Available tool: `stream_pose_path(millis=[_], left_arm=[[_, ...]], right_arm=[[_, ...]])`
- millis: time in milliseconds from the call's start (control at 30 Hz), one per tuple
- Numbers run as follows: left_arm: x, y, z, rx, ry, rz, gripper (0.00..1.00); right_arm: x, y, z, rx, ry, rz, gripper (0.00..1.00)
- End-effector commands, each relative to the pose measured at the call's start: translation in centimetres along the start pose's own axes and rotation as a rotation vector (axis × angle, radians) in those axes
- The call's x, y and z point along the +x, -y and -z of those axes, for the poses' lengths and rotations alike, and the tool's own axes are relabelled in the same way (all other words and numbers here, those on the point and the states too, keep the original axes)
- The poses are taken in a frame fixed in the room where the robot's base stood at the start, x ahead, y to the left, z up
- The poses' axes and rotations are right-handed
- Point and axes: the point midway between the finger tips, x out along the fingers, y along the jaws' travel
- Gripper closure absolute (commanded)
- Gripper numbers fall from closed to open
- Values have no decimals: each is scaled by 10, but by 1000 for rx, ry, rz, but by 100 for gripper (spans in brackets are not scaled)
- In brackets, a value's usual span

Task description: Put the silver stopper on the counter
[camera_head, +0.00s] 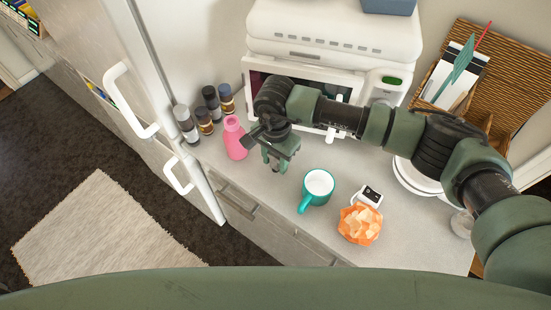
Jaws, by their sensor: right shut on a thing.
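My right gripper (276,162) hangs over the counter (270,195), just right of the pink bottle (234,140). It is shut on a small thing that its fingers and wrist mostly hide. I take this to be the silver stopper, but its shape cannot be made out, and no stopper shows clearly elsewhere. I cannot tell whether the held thing touches the counter. My left gripper is not in view.
A teal mug (318,187), a small white-and-black item (368,196) and an orange faceted object (360,224) stand right of the gripper. Several small jars (205,120) stand left of the bottle. A white appliance (335,40) is behind. Counter is clear below the gripper.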

Motion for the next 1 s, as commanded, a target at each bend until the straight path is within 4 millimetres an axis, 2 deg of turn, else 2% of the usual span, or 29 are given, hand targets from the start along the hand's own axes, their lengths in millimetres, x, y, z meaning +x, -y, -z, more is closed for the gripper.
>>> stream_pose_path(millis=[100,467,500,567,833,967,1000], left_arm=[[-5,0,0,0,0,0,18],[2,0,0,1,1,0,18],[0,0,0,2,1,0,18],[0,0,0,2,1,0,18],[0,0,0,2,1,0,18],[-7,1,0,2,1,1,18],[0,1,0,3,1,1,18]], right_arm=[[10,0,0,0,0,0,100],[15,0,0,0,-2,1,100],[13,0,0,0,-1,1,54],[13,0,0,0,-1,1,41],[13,0,0,0,-1,0,41],[8,0,0,0,0,0,41],[7,1,1,-1,-2,3,41]])
